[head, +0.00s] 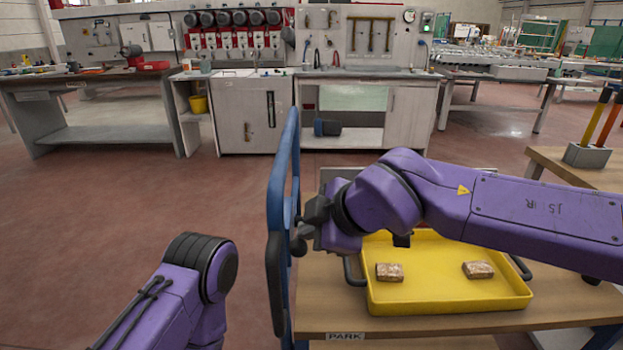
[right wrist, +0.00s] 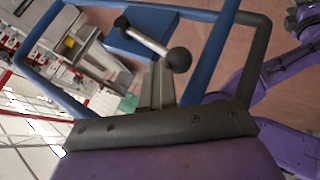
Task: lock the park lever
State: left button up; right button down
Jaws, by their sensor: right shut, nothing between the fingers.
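The park lever (right wrist: 147,38) shows in the right wrist view as a short pale metal rod with a black ball knob (right wrist: 179,60) at its near end and a dark piece at its far end. My right gripper (right wrist: 158,68) is shut and empty, its fingertips close beside the rod and knob; I cannot tell whether they touch. In the head view my right gripper (head: 314,214) is at the blue upright frame (head: 284,180) of the cart, with a dark knob (head: 298,247) just below it. A PARK label (head: 345,336) is on the cart's front edge. My left gripper is out of view.
A yellow tray (head: 450,300) with two brownish blocks (head: 389,272) lies on the wooden cart top (head: 320,315), below my right arm. A wooden table with a tool holder (head: 587,155) stands at the right. Workbenches line the back. Floor at the left is clear.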

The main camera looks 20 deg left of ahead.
jog(key=s+d+r+p, duration=0.1)
jog(key=d+r+p, duration=0.1)
jog(key=d+r, duration=0.4)
jog(key=shift+d+r, duration=0.4)
jog(key=shift+r, duration=1.9)
jog(key=shift+s, duration=0.1)
